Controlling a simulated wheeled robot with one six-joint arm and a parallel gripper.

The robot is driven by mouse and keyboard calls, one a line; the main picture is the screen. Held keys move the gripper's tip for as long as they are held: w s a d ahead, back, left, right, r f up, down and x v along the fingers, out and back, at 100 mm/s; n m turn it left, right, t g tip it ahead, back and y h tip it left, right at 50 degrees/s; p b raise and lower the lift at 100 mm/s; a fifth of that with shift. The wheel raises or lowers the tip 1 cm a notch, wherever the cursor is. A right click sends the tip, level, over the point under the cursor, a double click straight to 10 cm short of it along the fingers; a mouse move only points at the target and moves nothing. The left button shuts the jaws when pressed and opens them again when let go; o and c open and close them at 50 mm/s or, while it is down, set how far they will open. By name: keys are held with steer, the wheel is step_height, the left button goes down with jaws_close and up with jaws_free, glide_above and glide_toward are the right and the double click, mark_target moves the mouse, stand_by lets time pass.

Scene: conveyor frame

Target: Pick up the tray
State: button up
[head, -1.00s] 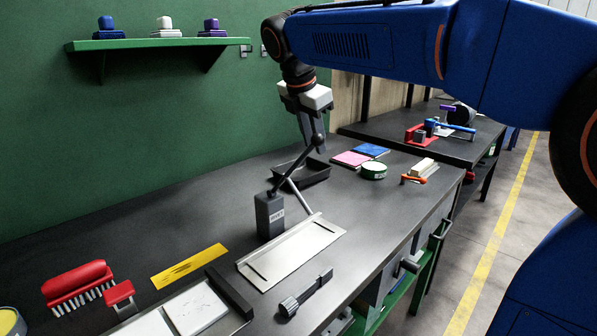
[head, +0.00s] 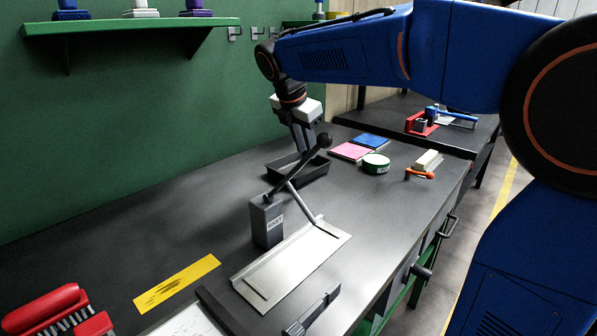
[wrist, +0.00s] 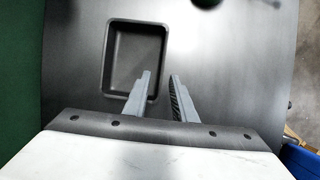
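The tray is a shallow black rectangular tray (head: 312,174) on the dark bench near the green wall. In the wrist view the empty tray (wrist: 134,50) lies ahead of my fingers. My gripper (head: 307,148) points down above the tray, with its fingertips partly hidden behind a lever knob in the head view. In the wrist view my gripper (wrist: 161,77) is open and empty. Its left finger overlaps the tray's near right corner and its right finger is just outside the right wall. I cannot tell the remaining height or any contact.
A grey block with a ball-ended lever (head: 267,222) and a metal plate (head: 294,262) stand in front of the tray. Pink (head: 350,152) and blue (head: 370,141) squares and a green round tin (head: 376,163) lie to the right. The green wall (head: 130,130) is close behind.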

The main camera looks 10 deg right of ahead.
steer(key=shift+x, duration=4.35)
steer(key=shift+s, duration=0.2)
jaws_close()
